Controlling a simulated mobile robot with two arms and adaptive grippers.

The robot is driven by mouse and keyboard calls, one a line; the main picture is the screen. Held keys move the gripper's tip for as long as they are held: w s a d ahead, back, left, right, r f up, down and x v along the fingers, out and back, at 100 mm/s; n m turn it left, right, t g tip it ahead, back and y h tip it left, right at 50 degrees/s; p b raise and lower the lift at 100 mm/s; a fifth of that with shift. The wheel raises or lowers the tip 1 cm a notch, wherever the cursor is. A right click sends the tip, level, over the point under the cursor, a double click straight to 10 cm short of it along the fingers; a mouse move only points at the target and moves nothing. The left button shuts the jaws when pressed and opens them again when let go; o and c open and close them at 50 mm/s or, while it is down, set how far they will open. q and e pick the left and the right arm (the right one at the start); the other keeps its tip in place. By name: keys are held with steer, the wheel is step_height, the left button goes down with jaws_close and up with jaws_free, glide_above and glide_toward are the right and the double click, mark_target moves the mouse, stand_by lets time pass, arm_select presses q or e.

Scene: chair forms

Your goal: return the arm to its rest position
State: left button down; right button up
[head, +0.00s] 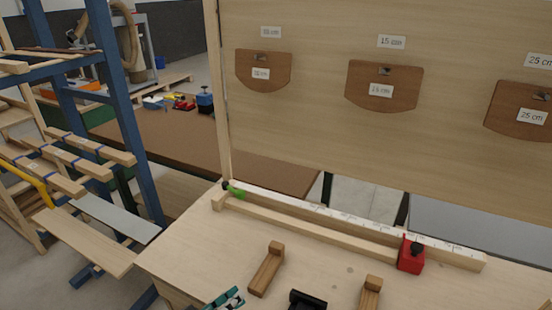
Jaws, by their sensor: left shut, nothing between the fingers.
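My left gripper (226,298) shows only in part, at the bottom edge of the head view, over the front of the light wooden workbench (185,262). Its teal and dark fingertips are shut with nothing between them. They are to the left of and below a small brown wooden block piece (267,270), apart from it in the picture. The rest of the left arm is out of the frame. My right gripper is not in view.
A measuring rail (320,232) with a red stop block (411,255) runs along the bench's back. Another wooden piece (371,291) and a dark object (308,300) are at front. A board with brown templates (384,86) rises behind. A blue rack (128,120) stands left.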

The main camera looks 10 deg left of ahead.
arm_select(q)
steer(key=s+d+f+m+g+y, duration=0.1)
steer(key=s+f+m+g+y, duration=0.1)
steer(key=s+f+m+g, duration=0.5)
steer(key=s+a+f+n+g+y, duration=0.2)
steer(key=s+a+g+y, duration=0.1)
steer(key=s+a+y, duration=0.55)
steer(key=s+f+g+h, duration=0.1)
steer(key=s+f, duration=0.1)
steer(key=f, duration=1.2)
steer(key=s+f+h, duration=0.1)
steer(key=s+f, duration=0.1)
steer(key=f, duration=1.1)
steer(key=s+a+f+g, duration=0.1)
steer(key=s+a+f, duration=0.1)
steer(key=s+f, duration=1.3)
steer(key=shift+s+a+m, duration=0.35)
steer(key=shift+s+m, duration=0.05)
steer(key=shift+s, duration=0.05)
